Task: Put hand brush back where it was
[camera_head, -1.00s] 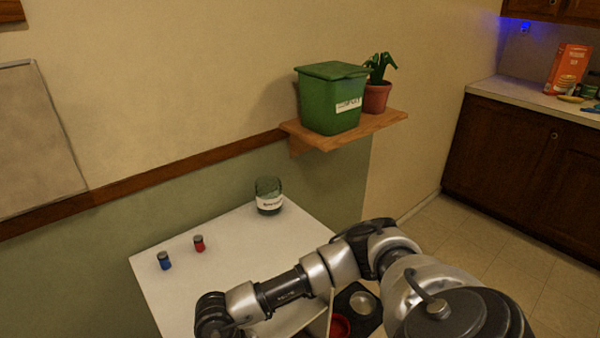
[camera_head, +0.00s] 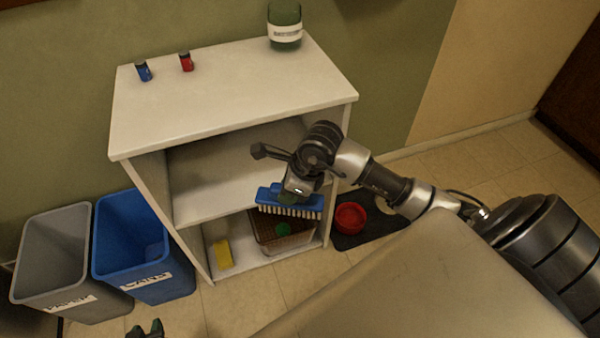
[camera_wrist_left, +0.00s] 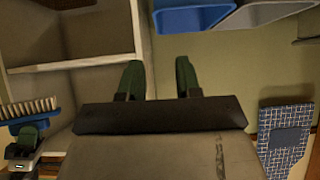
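A blue hand brush (camera_head: 312,201) with pale bristles pointing down is level in front of the white shelf unit (camera_head: 225,110), near its lower compartment. My right gripper (camera_head: 287,197) is shut on the brush from above; its fingertips are partly hidden. The brush (camera_wrist_left: 40,111) and this gripper also show at the left of the left wrist view.
A basket (camera_head: 270,240) with a green item and a yellow sponge (camera_head: 222,254) sit in the lower compartment. The middle compartment looks empty. Blue (camera_head: 140,250) and grey (camera_head: 55,265) bins stand left. A red bowl (camera_head: 350,217) is right.

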